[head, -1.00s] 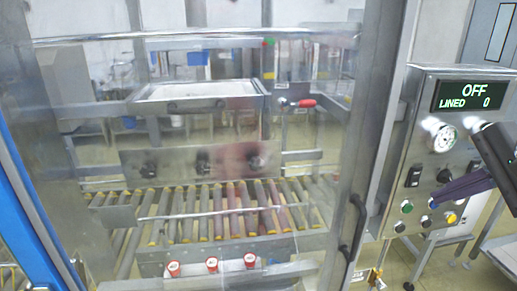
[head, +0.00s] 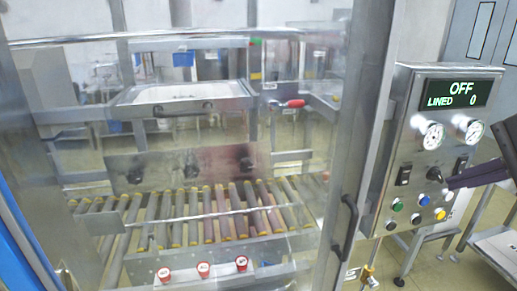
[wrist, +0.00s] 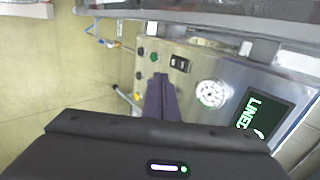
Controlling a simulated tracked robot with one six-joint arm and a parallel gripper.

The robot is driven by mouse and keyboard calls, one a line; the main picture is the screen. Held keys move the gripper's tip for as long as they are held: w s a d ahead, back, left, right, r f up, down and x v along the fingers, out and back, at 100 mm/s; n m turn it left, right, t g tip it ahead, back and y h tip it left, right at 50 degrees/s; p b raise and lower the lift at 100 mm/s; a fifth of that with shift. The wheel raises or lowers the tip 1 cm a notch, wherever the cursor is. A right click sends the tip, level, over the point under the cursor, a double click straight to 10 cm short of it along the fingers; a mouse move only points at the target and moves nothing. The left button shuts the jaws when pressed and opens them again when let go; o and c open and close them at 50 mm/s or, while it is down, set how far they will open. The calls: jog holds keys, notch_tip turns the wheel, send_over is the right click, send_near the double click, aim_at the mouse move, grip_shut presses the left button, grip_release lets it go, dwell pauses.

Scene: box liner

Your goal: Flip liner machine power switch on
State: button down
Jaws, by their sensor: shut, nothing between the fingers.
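The liner machine's control panel (head: 420,150) is at the right in the head view. Its display (head: 455,93) reads OFF, LINED 0. Two black rocker switches sit below the gauges, a left one (head: 404,176) and a right one (head: 461,165), with a dark knob (head: 434,174) between them. I cannot tell which is the power switch or read their positions. My gripper (head: 448,185), with purple fingers, is shut and empty in front of the panel's right side, just below the right switch. In the wrist view, the fingers (wrist: 160,95) point at the panel; a rocker switch (wrist: 180,63) shows beyond them.
Two white gauges (head: 432,135) and several coloured buttons (head: 397,205) share the panel. A clear guard door with a black handle (head: 345,228) stands left of it, before a roller conveyor (head: 200,215). A grey table (head: 495,250) is at lower right.

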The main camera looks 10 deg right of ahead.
aim_at(406, 180)
jog(key=shift+w+r+x, duration=0.3)
jog(key=shift+w+x, duration=0.05)
jog(key=shift+x, duration=1.45)
jog(key=shift+w+r+x, duration=0.3)
jog(key=shift+x, duration=1.5)
jog(key=shift+w+r+x, duration=0.3)
jog(key=shift+w+x, duration=0.05)
jog(key=shift+x, duration=1.5)
jog(key=shift+w, duration=0.15)
jog(key=shift+r, duration=0.1)
jog(key=shift+r, duration=0.7)
